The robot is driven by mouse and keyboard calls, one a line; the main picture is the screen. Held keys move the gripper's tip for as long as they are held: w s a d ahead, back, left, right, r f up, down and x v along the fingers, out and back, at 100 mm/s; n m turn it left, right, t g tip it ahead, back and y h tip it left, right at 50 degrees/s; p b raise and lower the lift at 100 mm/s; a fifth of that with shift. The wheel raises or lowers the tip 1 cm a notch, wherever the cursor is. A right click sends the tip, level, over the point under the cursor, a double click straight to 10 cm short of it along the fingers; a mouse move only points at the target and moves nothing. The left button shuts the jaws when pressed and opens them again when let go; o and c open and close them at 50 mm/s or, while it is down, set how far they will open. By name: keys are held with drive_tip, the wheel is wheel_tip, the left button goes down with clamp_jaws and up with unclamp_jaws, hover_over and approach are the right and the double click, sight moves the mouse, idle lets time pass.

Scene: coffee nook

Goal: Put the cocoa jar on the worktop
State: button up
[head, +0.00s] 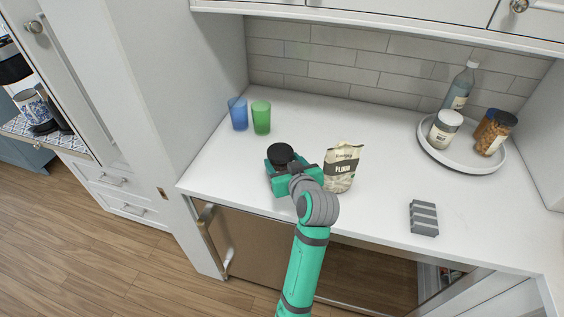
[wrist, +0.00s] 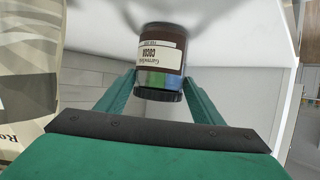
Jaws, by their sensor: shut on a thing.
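The cocoa jar, dark with a black lid (head: 281,153), is in my gripper (head: 287,172) over the left part of the white worktop (head: 385,185). In the head view my gripper hides most of the jar below its lid. In the wrist view the jar (wrist: 161,52) appears upside down, its cocoa label facing me, between the two green fingers (wrist: 160,80). My gripper is shut on it. The jar looks upright and low over the worktop; I cannot tell whether its base touches the surface.
A flour bag (head: 343,167) stands close to the right of my gripper. A blue cup (head: 238,114) and a green cup (head: 261,117) stand behind it. A grey ridged block (head: 424,218) lies at right. A round tray (head: 465,162) holds jars and a bottle (head: 460,88).

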drive_tip(key=shift+f, duration=0.15)
drive_tip(key=o, duration=1.3)
drive_tip(key=shift+a, duration=0.1)
drive_tip(key=shift+s+r, duration=0.15)
drive_tip(key=shift+r, duration=0.1)
drive_tip(key=v, duration=1.1)
drive_tip(key=shift+s+r, duration=0.15)
drive_tip(key=shift+s, duration=0.1)
